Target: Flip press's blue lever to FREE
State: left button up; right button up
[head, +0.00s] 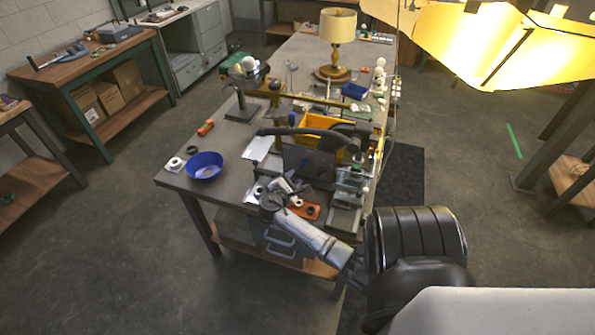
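The workbench (232,136) carries a crowded group of tools and lamp parts. A dark machine with a long curved arm (290,131) stands near its middle right; I cannot tell for sure whether this is the press. A small blue spot (292,118) shows beside the yellow bin, but it is too small to tell as the lever, and no lever position can be read. My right gripper (287,187) is over the near end of the bench, just in front of the dark machine. Its fingers are too small and cluttered to tell open from shut. My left gripper is out of view.
A yellow bin (320,122) stands behind the dark machine. A blue bowl (205,166) and a white roll (175,163) are at the bench's left corner. An orange tray (311,211) lies near the front edge. A lamp (338,27) stands at the back. The bench's left strip is mostly clear.

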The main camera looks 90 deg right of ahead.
jog(key=shift+v, duration=2.1)
